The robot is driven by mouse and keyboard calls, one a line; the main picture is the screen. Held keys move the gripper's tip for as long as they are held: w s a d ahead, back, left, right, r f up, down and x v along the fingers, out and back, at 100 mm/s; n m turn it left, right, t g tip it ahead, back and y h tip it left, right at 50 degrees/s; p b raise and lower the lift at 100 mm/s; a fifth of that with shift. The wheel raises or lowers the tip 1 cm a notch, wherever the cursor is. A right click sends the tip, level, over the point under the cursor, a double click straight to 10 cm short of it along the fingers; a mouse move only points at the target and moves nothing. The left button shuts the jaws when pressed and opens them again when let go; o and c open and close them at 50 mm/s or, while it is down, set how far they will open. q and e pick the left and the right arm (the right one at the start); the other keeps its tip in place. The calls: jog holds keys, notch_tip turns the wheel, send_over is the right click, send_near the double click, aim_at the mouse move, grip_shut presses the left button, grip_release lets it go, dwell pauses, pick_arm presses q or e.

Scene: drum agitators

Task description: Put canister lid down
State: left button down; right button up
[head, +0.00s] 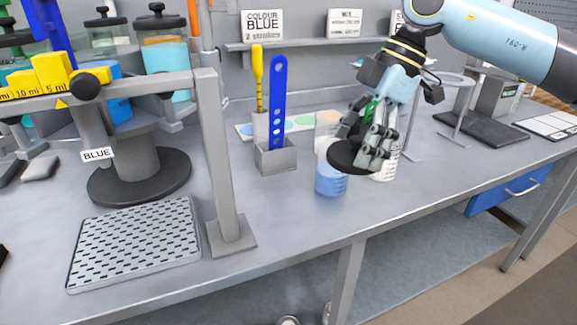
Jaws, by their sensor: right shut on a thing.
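My right gripper (372,140) comes in from the upper right and is shut on a round black canister lid (352,158). The lid is held slightly tilted above the bench, over and beside a blue cup (331,180). A white cup (385,172) stands partly hidden behind the gripper. The fingers hide part of the lid. My left gripper is not in view.
A grey post (218,165) with a yellow-marked dispenser stands at the left. A perforated tray (135,242) lies in front of it. A grey holder (276,158) carries a blue strip. Bench (280,225) is clear at front middle. A ring stand (457,115) stands right.

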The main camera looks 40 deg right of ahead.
aim_at(351, 153)
jog(key=shift+m, duration=0.8)
jog(key=x, duration=0.4)
jog(key=shift+a+f+p, duration=0.1)
jog(key=shift+f+p, duration=0.1)
jog(key=shift+p, duration=0.1)
jog(key=w+a+f, duration=0.1)
jog(key=w+f, duration=0.1)
jog(key=w, duration=0.1)
jog(key=w+a+f, duration=0.2)
jog(key=w, duration=0.1)
jog(key=w+a+f, duration=0.2)
jog(key=w, duration=0.1)
jog(key=shift+w+a+f, duration=0.1)
jog(key=shift+w+f, duration=0.3)
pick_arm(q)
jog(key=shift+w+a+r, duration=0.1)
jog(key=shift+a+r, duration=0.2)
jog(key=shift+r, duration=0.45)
pick_arm(e)
jog(key=shift+f, duration=1.95)
jog(key=shift+f, duration=0.15)
jog(key=o, duration=0.9)
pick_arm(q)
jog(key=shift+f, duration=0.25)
pick_arm(e)
jog(key=v, duration=1.2)
jog(key=shift+s, duration=0.2)
